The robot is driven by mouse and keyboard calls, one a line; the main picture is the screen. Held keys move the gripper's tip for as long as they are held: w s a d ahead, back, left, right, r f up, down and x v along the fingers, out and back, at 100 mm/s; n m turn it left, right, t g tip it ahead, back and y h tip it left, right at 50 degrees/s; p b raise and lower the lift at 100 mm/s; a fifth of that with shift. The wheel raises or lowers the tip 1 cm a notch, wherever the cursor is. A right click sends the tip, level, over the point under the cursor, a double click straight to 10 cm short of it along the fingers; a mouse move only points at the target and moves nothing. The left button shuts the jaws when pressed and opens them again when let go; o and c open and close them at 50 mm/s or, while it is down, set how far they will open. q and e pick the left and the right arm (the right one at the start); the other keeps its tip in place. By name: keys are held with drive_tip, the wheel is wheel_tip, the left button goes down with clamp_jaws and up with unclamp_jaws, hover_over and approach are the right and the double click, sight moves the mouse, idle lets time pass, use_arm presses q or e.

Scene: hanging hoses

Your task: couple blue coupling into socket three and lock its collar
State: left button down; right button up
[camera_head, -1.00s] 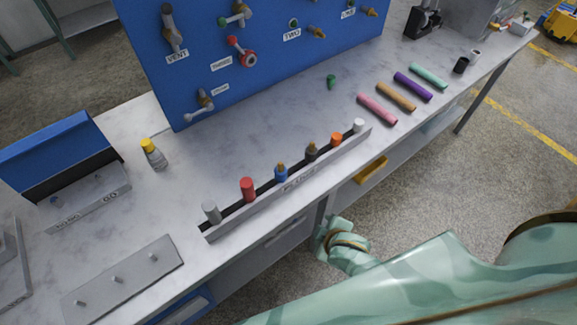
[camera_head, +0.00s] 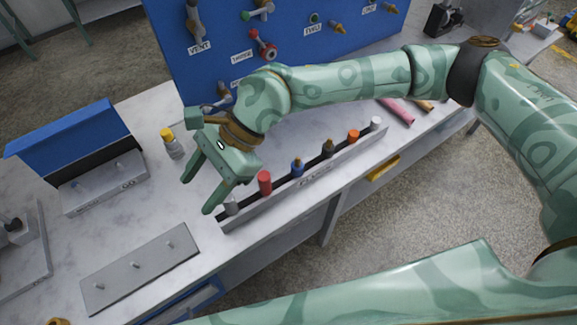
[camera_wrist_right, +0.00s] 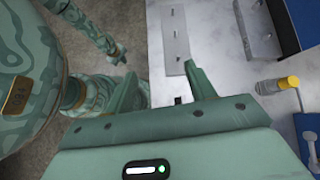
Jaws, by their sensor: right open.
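My right gripper (camera_head: 197,191) is open and empty above the bench, over the left end of the plug rack; it also shows in the right wrist view (camera_wrist_right: 162,74). No hose shows clearly.
The rack (camera_head: 315,183) holds several plugs along the bench's front edge. A yellow-capped bottle (camera_head: 173,145) stands left of my right gripper. A grey pegged plate (camera_head: 140,268) and a blue-lidded box (camera_head: 75,130) are further left. Pink (camera_head: 397,111) and orange rolls lie behind my forearm.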

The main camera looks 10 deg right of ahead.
drive_tip(key=w+d+f+n+t+h, duration=0.1)
drive_tip(key=w+d+f+t+h, duration=0.1)
drive_tip(key=w+d+h, duration=0.45)
drive_tip(key=r+t+h, duration=0.2)
drive_tip(key=h, duration=0.1)
hover_over(298, 158)
drive_tip(key=shift+n, duration=0.3)
drive_tip(key=f, duration=0.6)
drive_tip(key=f+b, duration=0.1)
drive_tip(key=f, duration=0.3)
drive_tip(key=shift+w+f, duration=0.1)
drive_tip(key=shift+w, duration=0.3)
drive_tip(key=f, duration=0.6)
drive_tip(key=shift+s+f+b, duration=0.1)
drive_tip(key=shift+s+b, duration=0.25)
drive_tip(key=shift+b, duration=0.05)
drive_tip(key=c, duration=1.1)
